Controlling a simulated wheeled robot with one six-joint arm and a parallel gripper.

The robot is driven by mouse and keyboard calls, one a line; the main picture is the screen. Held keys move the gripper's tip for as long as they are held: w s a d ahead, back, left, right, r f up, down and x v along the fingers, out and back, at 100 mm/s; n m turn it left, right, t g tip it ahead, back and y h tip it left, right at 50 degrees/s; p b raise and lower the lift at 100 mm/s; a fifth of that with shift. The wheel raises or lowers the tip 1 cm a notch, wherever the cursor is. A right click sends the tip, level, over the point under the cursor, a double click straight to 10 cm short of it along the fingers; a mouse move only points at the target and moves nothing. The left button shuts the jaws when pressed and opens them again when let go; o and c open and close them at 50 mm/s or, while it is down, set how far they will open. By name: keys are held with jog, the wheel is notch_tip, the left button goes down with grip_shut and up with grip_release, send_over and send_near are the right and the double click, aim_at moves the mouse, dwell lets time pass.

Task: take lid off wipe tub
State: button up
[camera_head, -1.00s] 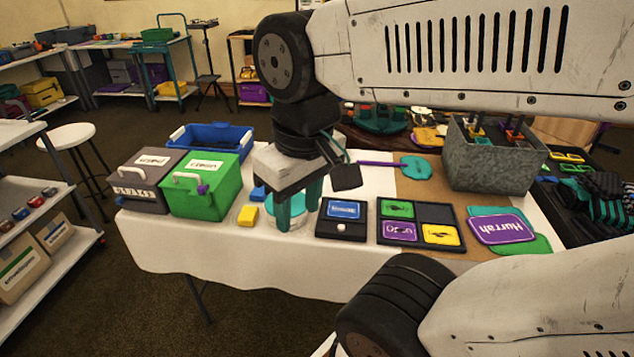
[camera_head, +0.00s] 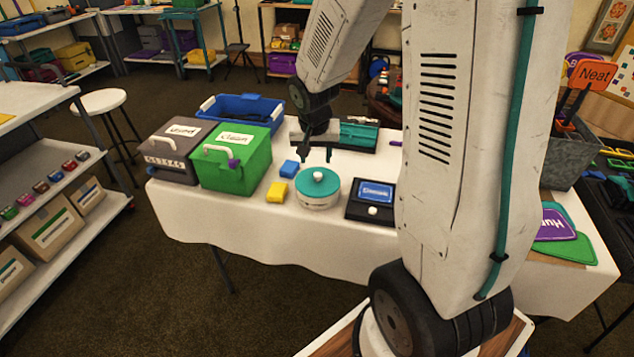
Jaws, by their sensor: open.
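The wipe tub (camera_head: 317,203) is a short, round, whitish tub near the middle of the white-covered table. Its teal lid (camera_head: 303,185) with a white knob (camera_head: 318,176) sits on top of it. My gripper (camera_head: 317,156) appears just beyond and above the tub in the picture, with its dark fingers apart and nothing seen between them. It looks clear of the knob, though the exact gap is hard to judge. My arm hides part of the table to the right.
A blue block (camera_head: 289,169) and a yellow block (camera_head: 277,192) lie left of the tub. A green box (camera_head: 245,170) and a grey box (camera_head: 167,152) stand further left, a blue bin (camera_head: 240,106) behind. A black panel (camera_head: 370,203) is at the right.

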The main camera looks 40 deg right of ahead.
aim_at(318, 174)
jog(key=x, duration=0.6)
jog(key=d+x, duration=0.1)
jog(key=x, duration=0.2)
jog(key=shift+w+r, duration=0.1)
jog(key=shift+w, duration=0.25)
grip_shut()
